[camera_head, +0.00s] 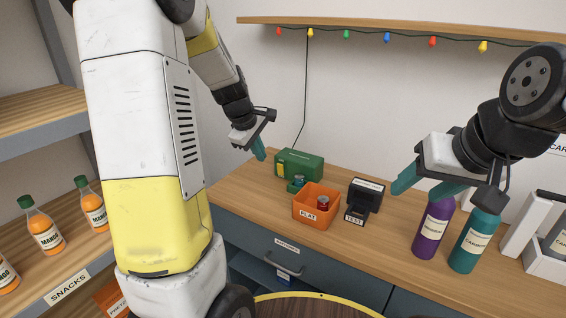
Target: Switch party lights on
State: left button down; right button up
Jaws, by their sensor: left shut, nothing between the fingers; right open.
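The party lights (387,37) are a string of coloured bulbs hanging under the wall shelf. No bulb clearly glows. A dark cord (305,90) runs from the string down the wall toward a green box (302,163) on the counter. I cannot make out a switch there. My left gripper (260,156) is shut and empty, fingers pointing down, in front of the wall and just left of the green box in the picture. My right gripper (416,192) is open and empty, above the counter near a purple bottle (432,228).
On the wooden counter (350,250) stand an orange bin labelled FLAT (311,208), a black tester (364,202) labelled TEST and a teal bottle (476,242). White holders (535,230) stand at right. Mango bottles (46,233) stand on the snack shelf at left. A round table (315,306) is in front.

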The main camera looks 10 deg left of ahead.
pick_arm(q)
send_near(280, 173)
jog(key=s+f, duration=0.2)
jog(key=f, duration=0.1)
jog(key=s+a+f, duration=0.1)
jog(key=shift+f, duration=0.25)
jog(key=w, duration=0.1)
jog(key=w+d, duration=0.1)
jog(key=w, duration=0.1)
jog(key=shift+w+d, duration=0.15)
jog(key=shift+w+d+r, duration=0.15)
jog(key=shift+w, duration=0.3)
jog(key=shift+w+d, duration=0.2)
jog(key=shift+w, duration=0.15)
jog(key=shift+a+g, duration=0.1)
jog(key=shift+g, duration=0.2)
jog(key=shift+r, duration=0.25)
